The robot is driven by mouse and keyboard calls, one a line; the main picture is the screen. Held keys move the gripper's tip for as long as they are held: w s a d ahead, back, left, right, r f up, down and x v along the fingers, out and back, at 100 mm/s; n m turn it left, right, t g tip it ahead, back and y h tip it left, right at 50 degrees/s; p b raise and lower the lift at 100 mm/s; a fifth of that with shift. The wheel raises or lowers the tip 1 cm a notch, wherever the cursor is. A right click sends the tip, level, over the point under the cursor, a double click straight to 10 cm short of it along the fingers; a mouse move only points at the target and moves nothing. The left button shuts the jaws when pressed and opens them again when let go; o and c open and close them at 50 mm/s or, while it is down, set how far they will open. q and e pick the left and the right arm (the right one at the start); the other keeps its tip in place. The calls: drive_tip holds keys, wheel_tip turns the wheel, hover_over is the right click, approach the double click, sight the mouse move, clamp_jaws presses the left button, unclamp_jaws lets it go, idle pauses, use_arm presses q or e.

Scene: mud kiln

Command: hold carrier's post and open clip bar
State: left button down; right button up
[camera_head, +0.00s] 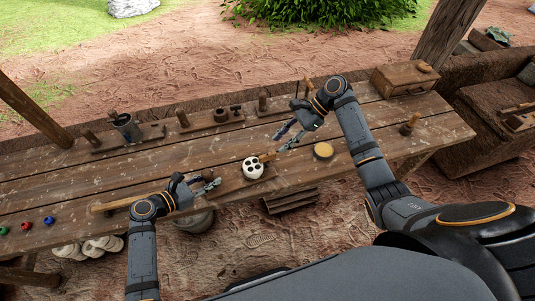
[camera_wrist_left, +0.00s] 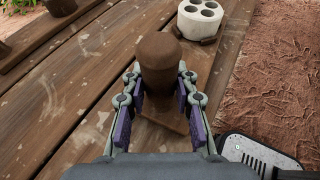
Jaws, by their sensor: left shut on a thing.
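A brown wooden post (camera_wrist_left: 160,65) with a rounded top stands upright on a small wooden base in the left wrist view. My left gripper (camera_head: 212,184) is shut on it; its two fingers (camera_wrist_left: 163,105) lie on either side of the post. A white round block (camera_head: 253,168) with several dark holes sits to the right of that gripper; it also shows in the left wrist view (camera_wrist_left: 200,18). A short light wooden bar (camera_head: 268,157) lies beside the block. My right gripper (camera_head: 281,141) is open and empty, above and right of the block.
A round yellow-topped thing (camera_head: 323,151) is right of the block. A wooden box (camera_head: 404,78) stands at the back right. Small coloured pieces (camera_head: 27,226) lie at the left.

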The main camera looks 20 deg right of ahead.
sight(268, 154)
drive_tip(key=x, duration=0.7)
drive_tip(key=shift+a+f, duration=0.3)
drive_tip(key=shift+c, duration=0.4)
clamp_jaws()
